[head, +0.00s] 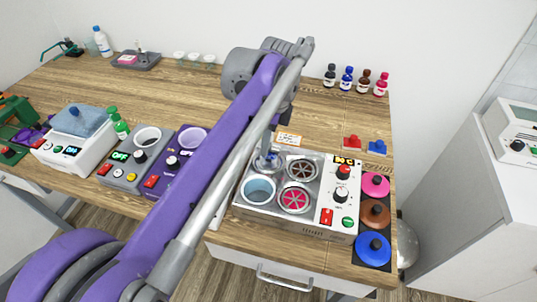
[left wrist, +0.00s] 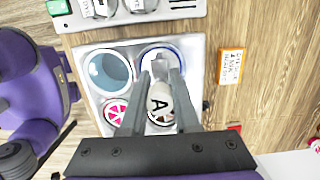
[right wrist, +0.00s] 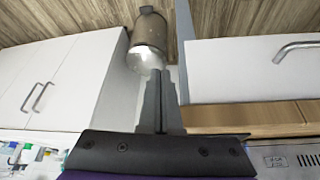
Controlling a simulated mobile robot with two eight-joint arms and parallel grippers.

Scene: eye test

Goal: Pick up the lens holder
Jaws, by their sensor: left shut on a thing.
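My left gripper (head: 268,152) is over the back left well of the metal four-well unit (head: 240,208). In the left wrist view the left gripper (left wrist: 160,76) is shut on a small grey and white piece marked A (left wrist: 159,103), which looks like the lens holder. Its lower end is hidden, so I cannot tell whether it touches the well. A blue ring (left wrist: 147,49) rims the well beneath. My right gripper (right wrist: 163,72) looks shut and empty, off the table, and is not in the head view.
A blue well (head: 258,187) and a pink well (head: 294,200) are close by. Pink, brown and blue knobbed discs (head: 374,245) lie to the right. Purple (head: 180,160) and grey (head: 135,165) units stand left. A metal bin (right wrist: 150,36) is near my right gripper.

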